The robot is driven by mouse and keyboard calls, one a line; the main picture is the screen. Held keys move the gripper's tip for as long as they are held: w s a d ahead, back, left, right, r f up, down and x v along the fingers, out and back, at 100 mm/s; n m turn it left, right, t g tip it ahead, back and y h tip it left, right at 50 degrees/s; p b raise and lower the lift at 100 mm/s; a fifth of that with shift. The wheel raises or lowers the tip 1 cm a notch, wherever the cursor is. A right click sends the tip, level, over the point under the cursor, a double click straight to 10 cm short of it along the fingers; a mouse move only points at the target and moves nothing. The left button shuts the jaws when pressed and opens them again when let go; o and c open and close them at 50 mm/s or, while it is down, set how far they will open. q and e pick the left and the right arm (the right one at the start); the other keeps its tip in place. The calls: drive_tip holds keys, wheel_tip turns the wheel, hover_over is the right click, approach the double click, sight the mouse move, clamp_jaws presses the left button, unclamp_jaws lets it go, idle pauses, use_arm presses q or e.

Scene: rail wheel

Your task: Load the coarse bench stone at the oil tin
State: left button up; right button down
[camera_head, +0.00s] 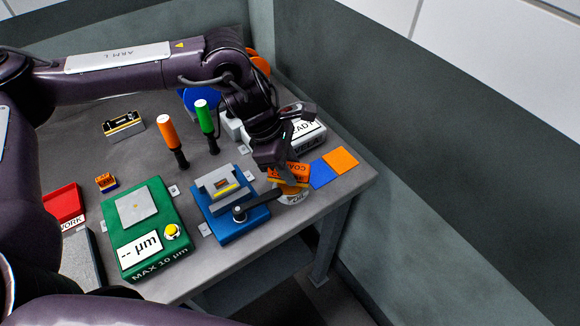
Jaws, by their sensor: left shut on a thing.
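The coarse bench stone (290,176) is an orange block with partly hidden dark lettering that starts "COA". My left gripper (284,163) comes down from above and is shut on it. The oil tin (293,197) is a low round tin with a pale side label, near the right front part of the bench. The stone is directly over the tin's top and hides part of it. I cannot tell whether they touch. My right gripper is not in view.
A blue fixture (232,226) with a black lever stands just left of the tin. Blue (321,174) and orange (341,160) flat squares lie right of it. A green gauge (148,226), orange-handled tool (168,132) and green-handled tool (205,118) stand farther left. The bench edge is close in front.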

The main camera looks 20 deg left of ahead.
sight(299, 168)
use_arm(q)
drive_tip(key=shift+r+p, duration=1.2)
drive_tip(key=shift+r, duration=1.2)
